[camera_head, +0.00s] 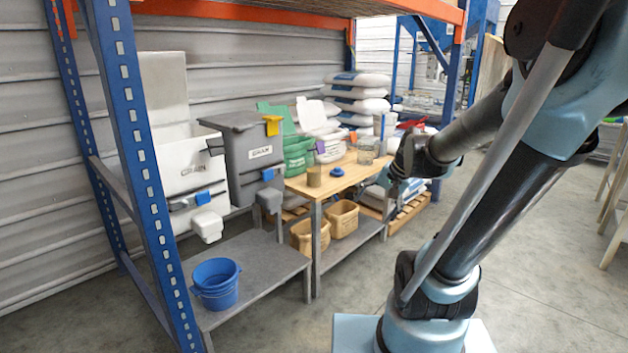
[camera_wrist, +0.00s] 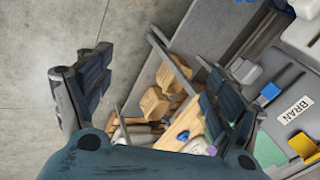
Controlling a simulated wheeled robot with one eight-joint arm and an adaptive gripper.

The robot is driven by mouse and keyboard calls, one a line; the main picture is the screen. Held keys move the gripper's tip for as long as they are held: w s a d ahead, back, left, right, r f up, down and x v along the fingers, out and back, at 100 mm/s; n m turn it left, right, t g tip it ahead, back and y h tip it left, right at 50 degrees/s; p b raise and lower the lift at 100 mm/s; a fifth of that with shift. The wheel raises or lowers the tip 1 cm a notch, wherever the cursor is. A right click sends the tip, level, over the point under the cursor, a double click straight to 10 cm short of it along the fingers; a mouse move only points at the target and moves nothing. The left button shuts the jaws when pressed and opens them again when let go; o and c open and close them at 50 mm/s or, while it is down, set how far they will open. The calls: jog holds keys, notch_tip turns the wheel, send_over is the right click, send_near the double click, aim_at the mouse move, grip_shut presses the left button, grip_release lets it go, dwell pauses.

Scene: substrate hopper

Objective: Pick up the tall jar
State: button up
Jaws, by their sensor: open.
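A clear, jar-like container (camera_head: 368,152) stands upright on the wooden tabletop (camera_head: 345,180), near its back right. A taller pale cylinder (camera_head: 384,126) stands just behind it; I cannot tell for sure which of the two is the tall jar. My gripper (camera_head: 393,188) hangs at the right end of the table, close to the clear container in the picture but not touching anything that I can see. In the wrist view my gripper (camera_wrist: 152,98) has its two fingers wide apart, with nothing between them. The wrist view does not show the jar clearly.
Tan bins (camera_head: 342,218) sit on the shelf below. A grey bran hopper (camera_head: 245,150) is left of the table. A blue rack post (camera_head: 135,150) stands at left. Floor in front is clear.

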jog(key=w+a+m+t+y, duration=0.25)
jog(key=w+a+m, duration=0.25)
jog(key=w, duration=0.9)
jog(key=w+a+m+t+y, duration=0.1)
jog(key=w+a+m+y, duration=0.35)
jog(key=w, duration=0.85)
jog(key=m+t+y, duration=0.3)
jog(key=m+t, duration=0.1)
jog(key=m, duration=0.8)
send_near(319, 178)
jog(key=shift+n, duration=0.25)
jog(key=x, duration=0.8)
jog(key=shift+s+a, duration=0.1)
jog(key=shift+a, duration=0.05)
jog(key=shift+r+x, duration=0.15)
jog(key=shift+x, duration=1.25)
jog(key=shift+r+x, duration=0.15)
jog(key=shift+x, duration=1.25)
jog(key=c, duration=1.4)
jog(key=shift+r, duration=0.1)
notch_tip(319, 178, up, 10)
jog(key=shift+f, duration=0.1)
